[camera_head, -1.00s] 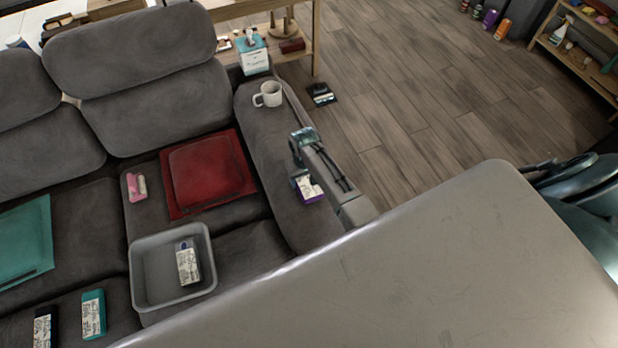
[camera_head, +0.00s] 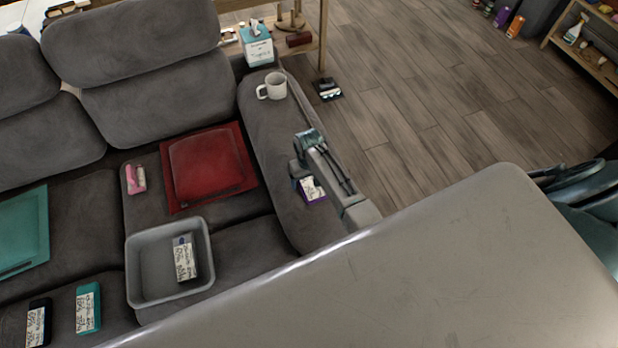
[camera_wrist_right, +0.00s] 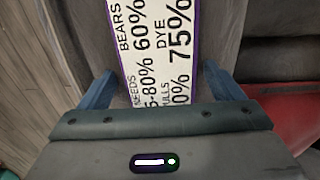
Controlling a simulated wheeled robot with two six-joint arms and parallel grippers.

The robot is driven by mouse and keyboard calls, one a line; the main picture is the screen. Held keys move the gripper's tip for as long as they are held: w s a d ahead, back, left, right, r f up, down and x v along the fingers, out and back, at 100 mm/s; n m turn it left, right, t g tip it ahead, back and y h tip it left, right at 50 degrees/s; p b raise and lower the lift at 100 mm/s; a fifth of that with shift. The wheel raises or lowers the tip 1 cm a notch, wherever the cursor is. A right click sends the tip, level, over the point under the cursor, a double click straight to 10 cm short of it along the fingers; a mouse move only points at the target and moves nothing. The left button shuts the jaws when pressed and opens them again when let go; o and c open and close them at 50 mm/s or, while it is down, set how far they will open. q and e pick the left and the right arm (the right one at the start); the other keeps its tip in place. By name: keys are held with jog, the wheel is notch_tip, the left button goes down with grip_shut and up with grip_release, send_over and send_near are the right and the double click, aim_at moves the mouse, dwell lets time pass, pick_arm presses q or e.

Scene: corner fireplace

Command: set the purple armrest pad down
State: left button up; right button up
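The purple armrest pad (camera_head: 313,189) has a white label with black print. It is at the sofa's right armrest (camera_head: 275,128), below my right gripper (camera_head: 301,181), which partly hides it in the head view. In the right wrist view the pad (camera_wrist_right: 158,50) fills the middle, its label facing the camera. The right gripper's two blue fingers (camera_wrist_right: 158,84) stand apart on either side of the pad, with a visible gap at each side. The gripper looks open. My left gripper is not in view.
A white mug (camera_head: 272,86) and a tissue box (camera_head: 256,45) are toward the armrest's far end. A red cushion (camera_head: 207,166) and a grey bin (camera_head: 133,264) holding a dark labelled item (camera_head: 186,258) are on the seat. Wooden floor lies right of the armrest.

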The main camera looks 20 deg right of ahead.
aim_at(309, 178)
notch_tip(309, 178, up, 12)
jog(key=shift+r+b, duration=0.15)
jog(key=shift+b, duration=0.2)
dwell(0.4)
